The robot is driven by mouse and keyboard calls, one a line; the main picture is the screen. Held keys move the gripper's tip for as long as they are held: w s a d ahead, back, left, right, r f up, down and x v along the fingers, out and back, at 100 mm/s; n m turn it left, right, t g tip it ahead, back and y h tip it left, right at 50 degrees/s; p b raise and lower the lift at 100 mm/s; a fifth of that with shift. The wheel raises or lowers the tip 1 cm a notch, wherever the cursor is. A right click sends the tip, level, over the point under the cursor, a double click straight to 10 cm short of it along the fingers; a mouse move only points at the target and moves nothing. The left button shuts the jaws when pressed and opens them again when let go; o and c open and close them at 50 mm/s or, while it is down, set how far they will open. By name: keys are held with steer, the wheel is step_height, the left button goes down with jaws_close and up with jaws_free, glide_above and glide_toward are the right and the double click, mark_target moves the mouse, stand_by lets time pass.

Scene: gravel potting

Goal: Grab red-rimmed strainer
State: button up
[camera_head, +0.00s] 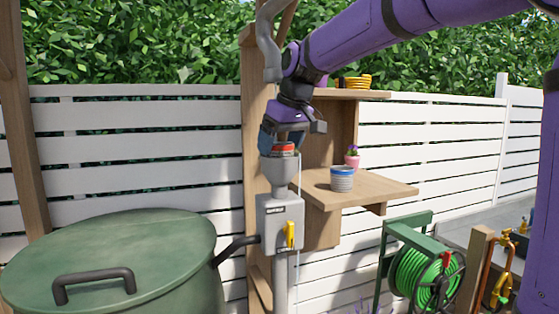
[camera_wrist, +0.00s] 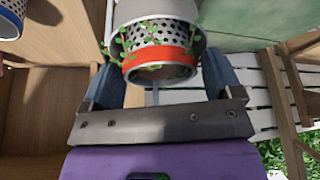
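The red-rimmed strainer (camera_wrist: 160,62) is a pale perforated cup with a red band and a few green leaves clinging to its side. It sits in the top of the grey funnel (camera_head: 281,175), where its red band (camera_head: 284,149) shows just under my gripper (camera_head: 284,140). In the wrist view my gripper (camera_wrist: 162,80) has its two blue fingers spread, one on each side of the strainer. The fingers are close to its sides, and contact is hard to make out. The lower part of the strainer is hidden in the funnel.
A grey box with a yellow lever (camera_head: 290,235) is below the funnel. A wooden shelf (camera_head: 375,190) to the right holds a blue-rimmed strainer (camera_head: 342,180) and a pink pot (camera_head: 352,160). A green lidded barrel (camera_head: 110,250) stands left; a hose reel (camera_head: 422,275) stands right.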

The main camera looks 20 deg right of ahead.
steer(key=c, duration=0.7)
steer(key=shift+r, duration=0.1)
